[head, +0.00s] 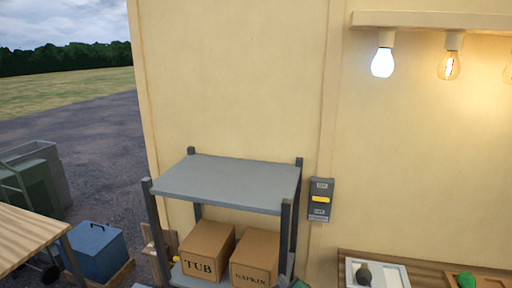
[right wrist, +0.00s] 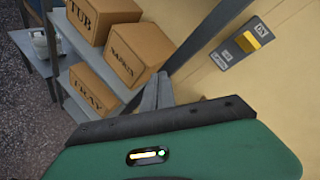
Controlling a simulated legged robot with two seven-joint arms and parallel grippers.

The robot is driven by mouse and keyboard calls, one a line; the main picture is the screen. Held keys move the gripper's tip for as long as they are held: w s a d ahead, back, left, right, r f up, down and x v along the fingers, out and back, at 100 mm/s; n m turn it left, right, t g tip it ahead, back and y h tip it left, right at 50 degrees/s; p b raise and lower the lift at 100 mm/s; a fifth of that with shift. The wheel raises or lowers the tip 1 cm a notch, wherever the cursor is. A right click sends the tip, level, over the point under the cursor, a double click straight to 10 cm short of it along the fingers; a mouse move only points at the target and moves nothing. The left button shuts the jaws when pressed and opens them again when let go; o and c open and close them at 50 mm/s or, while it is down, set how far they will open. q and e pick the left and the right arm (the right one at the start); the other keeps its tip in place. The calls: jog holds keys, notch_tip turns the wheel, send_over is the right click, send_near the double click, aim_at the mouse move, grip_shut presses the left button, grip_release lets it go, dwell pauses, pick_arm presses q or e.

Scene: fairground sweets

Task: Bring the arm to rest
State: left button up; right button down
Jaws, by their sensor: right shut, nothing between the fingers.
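My right gripper (right wrist: 157,92) shows in the right wrist view as two grey fingers closed together, with nothing between them. Its green housing with a dark bar fills the bottom of that view. In the head view only a small part of my right gripper (head: 287,277) shows at the bottom edge, in front of the shelf's right side. My left gripper is in neither view.
A grey shelf unit (head: 228,180) holds cardboard boxes, one marked TUB (head: 207,250) and one NAPKIN (head: 255,258). A switch box (head: 320,199) with a yellow lever is on the wall. Bulbs (head: 382,62) hang upper right. Trays (head: 350,276) stand lower right.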

jog(key=s+f+n+g+y+b, duration=0.1)
jog(key=s+f+n+g+b, duration=0.3)
jog(key=s+f+n, duration=0.75)
jog(key=s+d+f+n+g+h+b, duration=0.1)
jog(key=s+d+f+n+g, duration=0.1)
jog(key=s+d+n, duration=0.3)
jog(key=s+d+f+n+g+h+b, duration=0.1)
jog(key=s+d+f+n+g, duration=0.2)
jog(key=s+d+n, duration=0.3)
jog(key=s+n+g, duration=0.1)
jog(key=s+n, duration=0.1)
jog(key=s, duration=0.3)
jog(key=shift+g, duration=0.4)
jog(key=shift+w+d+f+n, duration=0.1)
jog(key=shift+d+n, duration=0.15)
jog(key=shift+d, duration=0.1)
